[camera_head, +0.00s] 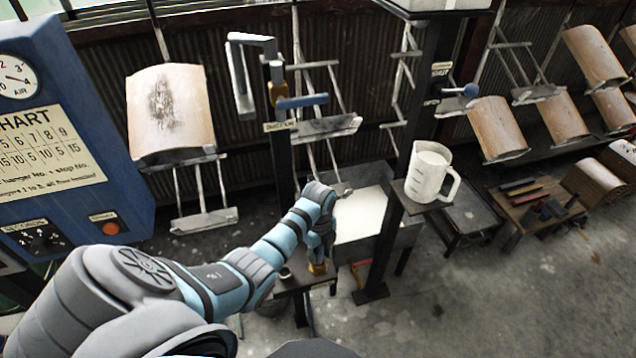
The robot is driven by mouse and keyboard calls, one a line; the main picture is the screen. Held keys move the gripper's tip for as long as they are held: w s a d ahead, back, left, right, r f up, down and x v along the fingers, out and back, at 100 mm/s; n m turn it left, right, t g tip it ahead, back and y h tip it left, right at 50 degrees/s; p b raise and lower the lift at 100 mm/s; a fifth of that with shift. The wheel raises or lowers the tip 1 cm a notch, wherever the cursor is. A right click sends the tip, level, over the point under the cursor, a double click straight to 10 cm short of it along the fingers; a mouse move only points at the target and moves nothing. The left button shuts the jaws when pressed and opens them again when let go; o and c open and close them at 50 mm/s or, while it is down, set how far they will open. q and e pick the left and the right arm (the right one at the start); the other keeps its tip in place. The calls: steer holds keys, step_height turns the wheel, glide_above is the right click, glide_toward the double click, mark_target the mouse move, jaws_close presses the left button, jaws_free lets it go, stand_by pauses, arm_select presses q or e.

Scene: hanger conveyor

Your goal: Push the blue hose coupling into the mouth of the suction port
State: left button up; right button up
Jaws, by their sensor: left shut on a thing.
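My left gripper (318,252) reaches down over a small dark stand (295,285) in the middle of the view. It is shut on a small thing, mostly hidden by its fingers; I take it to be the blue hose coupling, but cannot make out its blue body. A brass-coloured piece (318,268) shows just below the fingertips. A small round fitting (285,272) sits on the stand, left of the gripper. I cannot tell whether it is the suction port, or whether anything touches its mouth. My right gripper is not in view.
A dark post with a blue lever (302,101) stands behind the gripper. Right of it are a pale-bottomed tank (360,213), another post, and a white jug (428,172) on a shelf. A blue control cabinet (115,150) fills the left. Curved panels hang behind. Floor at lower right is clear.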

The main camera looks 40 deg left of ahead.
arm_select(q)
steer(key=shift+f+b, duration=0.85)
steer(key=shift+f, duration=0.45)
stand_by(1.2)
steer(key=o, duration=0.8)
steer(key=shift+o, duration=0.4)
steer(key=o, duration=0.5)
step_height(320, 180, up, 12)
steer(key=shift+r, duration=0.1)
